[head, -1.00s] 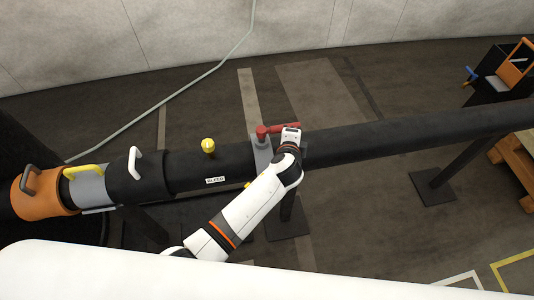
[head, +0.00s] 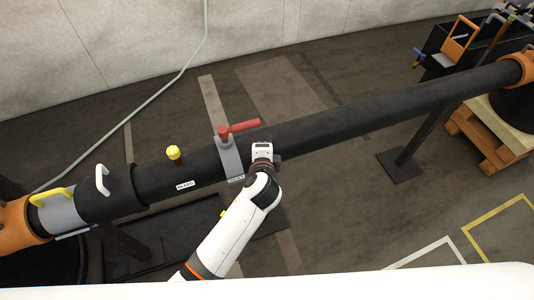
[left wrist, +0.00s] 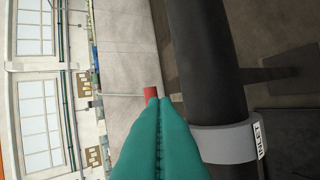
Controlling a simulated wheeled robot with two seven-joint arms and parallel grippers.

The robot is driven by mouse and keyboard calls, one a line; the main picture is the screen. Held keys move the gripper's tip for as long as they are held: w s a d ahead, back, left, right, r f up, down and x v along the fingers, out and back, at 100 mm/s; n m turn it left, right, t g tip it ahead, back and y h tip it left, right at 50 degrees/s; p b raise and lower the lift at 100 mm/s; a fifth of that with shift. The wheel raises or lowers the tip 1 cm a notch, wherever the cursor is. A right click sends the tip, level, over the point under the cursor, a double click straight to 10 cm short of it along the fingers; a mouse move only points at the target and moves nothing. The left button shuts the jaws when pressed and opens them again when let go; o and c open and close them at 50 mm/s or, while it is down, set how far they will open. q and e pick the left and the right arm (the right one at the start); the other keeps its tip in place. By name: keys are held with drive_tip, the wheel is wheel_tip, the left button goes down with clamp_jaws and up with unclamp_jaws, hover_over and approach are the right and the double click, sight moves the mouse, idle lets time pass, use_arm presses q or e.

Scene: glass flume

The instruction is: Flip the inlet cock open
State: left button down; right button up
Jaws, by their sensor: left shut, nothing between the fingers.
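The inlet cock has a red lever (head: 240,126) on a grey collar (head: 230,158) around the black pipe. The lever points right, roughly along the pipe. In the head view my left gripper (head: 262,150) is just below the lever's free end, with a small gap in the picture; its fingers are hidden there. In the left wrist view its teal fingers (left wrist: 155,102) are pressed together and empty. A red piece, apparently the lever (left wrist: 151,92), shows just past their tips. The collar with its INLET label (left wrist: 225,142) is to the right. My right gripper is not in view.
A yellow knob (head: 173,152) stands on the pipe (head: 340,113) to the left, by a BLEED label (head: 185,184). White (head: 102,180) and yellow (head: 52,196) handles are farther left. A wooden pallet (head: 485,140) is at right. The floor behind the pipe is mostly clear.

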use_arm(q)
drive_tip(key=s+r, duration=0.1)
drive_tip(key=s+d, duration=0.1)
drive_tip(key=s, duration=0.1)
drive_tip(key=shift+r, duration=0.35)
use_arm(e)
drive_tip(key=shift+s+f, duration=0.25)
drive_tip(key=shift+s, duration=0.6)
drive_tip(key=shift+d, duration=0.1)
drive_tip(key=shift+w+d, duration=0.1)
